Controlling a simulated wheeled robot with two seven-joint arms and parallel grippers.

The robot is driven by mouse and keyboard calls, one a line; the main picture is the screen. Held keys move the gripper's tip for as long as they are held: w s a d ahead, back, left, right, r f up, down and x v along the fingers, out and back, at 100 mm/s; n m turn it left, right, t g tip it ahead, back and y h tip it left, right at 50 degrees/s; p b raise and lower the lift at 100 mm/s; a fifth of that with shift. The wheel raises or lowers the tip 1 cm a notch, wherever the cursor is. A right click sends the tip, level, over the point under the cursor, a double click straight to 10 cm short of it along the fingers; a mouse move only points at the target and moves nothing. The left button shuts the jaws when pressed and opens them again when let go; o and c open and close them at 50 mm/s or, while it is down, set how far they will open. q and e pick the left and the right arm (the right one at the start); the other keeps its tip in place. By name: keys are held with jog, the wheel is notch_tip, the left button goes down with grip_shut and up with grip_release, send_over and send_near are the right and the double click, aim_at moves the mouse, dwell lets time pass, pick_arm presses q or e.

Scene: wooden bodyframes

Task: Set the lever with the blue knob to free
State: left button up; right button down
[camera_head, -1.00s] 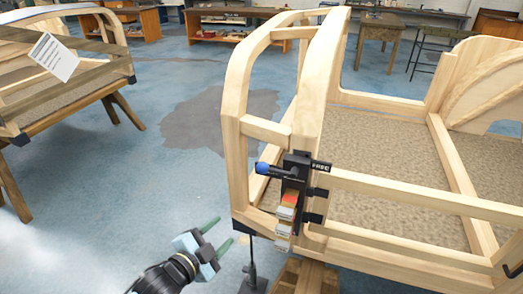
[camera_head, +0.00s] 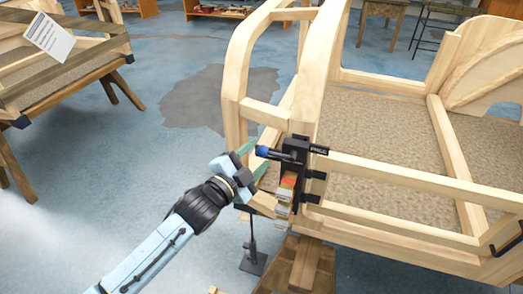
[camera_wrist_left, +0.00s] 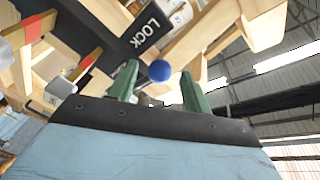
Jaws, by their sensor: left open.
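The lever's blue knob (camera_head: 262,151) sits at the left end of a short dark lever on a black housing (camera_head: 296,160), fixed to the wooden frame's post. A black tab reading FREE (camera_head: 319,149) sticks out on the housing's right, opposite the knob. My left gripper (camera_head: 254,159) is open, its green fingers reaching up to the knob from the left. In the left wrist view the knob (camera_wrist_left: 160,70) appears between the open fingers; contact cannot be told. A LOCK label (camera_wrist_left: 145,33) shows beyond it. My right gripper is not in view.
The wooden bodyframe (camera_head: 390,180) fills the right side; its front post and rails are close to my left gripper. Coloured blocks (camera_head: 286,190) hang below the housing. Another frame on trestles (camera_head: 65,75) stands left. The floor between is clear.

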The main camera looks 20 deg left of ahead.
pick_arm(q)
jog(key=shift+x, duration=1.4)
jog(key=shift+c, duration=0.3)
grip_shut()
